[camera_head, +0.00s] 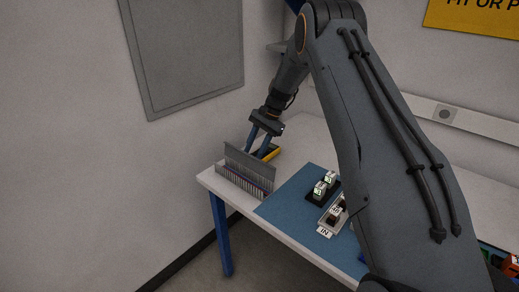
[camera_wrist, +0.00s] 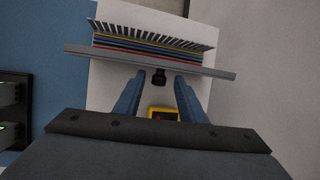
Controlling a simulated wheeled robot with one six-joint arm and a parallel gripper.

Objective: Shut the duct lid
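The grey slotted duct (camera_head: 237,184) sits at the left end of the table. Its lid (camera_head: 250,166) stands raised, roughly upright, along the duct's far side. In the wrist view the duct (camera_wrist: 150,32) lies open, with coloured wires inside, and the lid (camera_wrist: 205,69) shows nearly edge-on as a long grey strip. My gripper (camera_head: 260,145) is behind the lid, with its blue fingers pointing down. In the wrist view my gripper (camera_wrist: 157,76) is open, its fingertips close to the lid; I cannot tell whether they touch. A small black part (camera_wrist: 158,77) shows between the fingertips at the lid.
A yellow item (camera_head: 268,152) lies on the table behind the lid; it also shows between my fingers in the wrist view (camera_wrist: 164,113). A blue mat (camera_head: 285,208) with small labelled devices (camera_head: 325,187) lies to the right. A wall stands close on the left.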

